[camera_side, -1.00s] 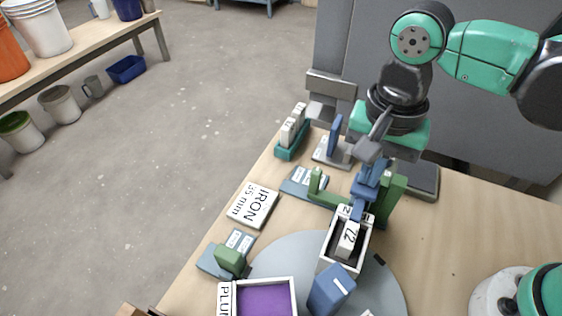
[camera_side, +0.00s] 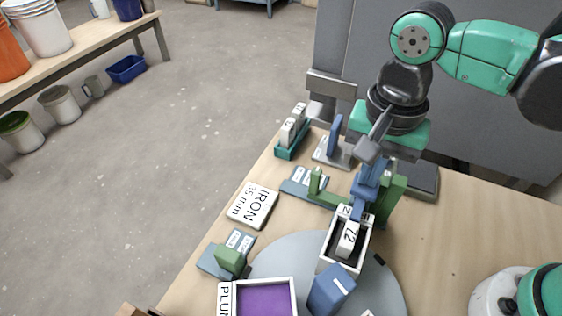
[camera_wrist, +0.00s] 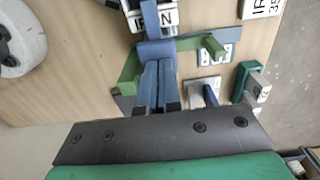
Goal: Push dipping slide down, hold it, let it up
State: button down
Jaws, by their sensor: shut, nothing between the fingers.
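The dipping slide is a blue piece (camera_wrist: 156,48) on a green frame (camera_wrist: 128,75); it also shows in the side view (camera_side: 357,212). A pale tile marked 72 (camera_side: 348,238) hangs from its front end, inside a white-rimmed bucket (camera_side: 327,258) with dark contents. The bucket's face in the wrist view reads IRON in part (camera_wrist: 167,18). My gripper (camera_wrist: 158,64) has its two blue fingers shut side by side, with nothing between them. The fingertips are at the top of the slide and appear to touch it. The tile's lower edge is hard to see in the bucket.
The bucket stands on a round grey turntable (camera_side: 285,258) with a purple-filled bucket (camera_side: 265,299) and a blue block (camera_side: 331,290). An IRON 35 mm card (camera_side: 253,206), a teal tile rack (camera_side: 292,143) and a blue-grey stand (camera_side: 335,150) are nearby.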

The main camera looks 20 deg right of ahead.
notch_tip(320, 180, up, 11)
jog(key=shift+f, duration=0.2)
dwell(1.3)
jog(key=w+d+f+n+t, duration=0.1)
jog(key=d+f+n+t, duration=0.2)
jog(key=d, duration=0.4)
jog(key=w+d+f+n+t, duration=0.2)
jog(key=d+f+n+t, duration=0.2)
jog(key=d+f+n, duration=0.1)
jog(key=shift+d+n, duration=0.5)
jog(key=shift+d, duration=0.55)
dwell(1.1)
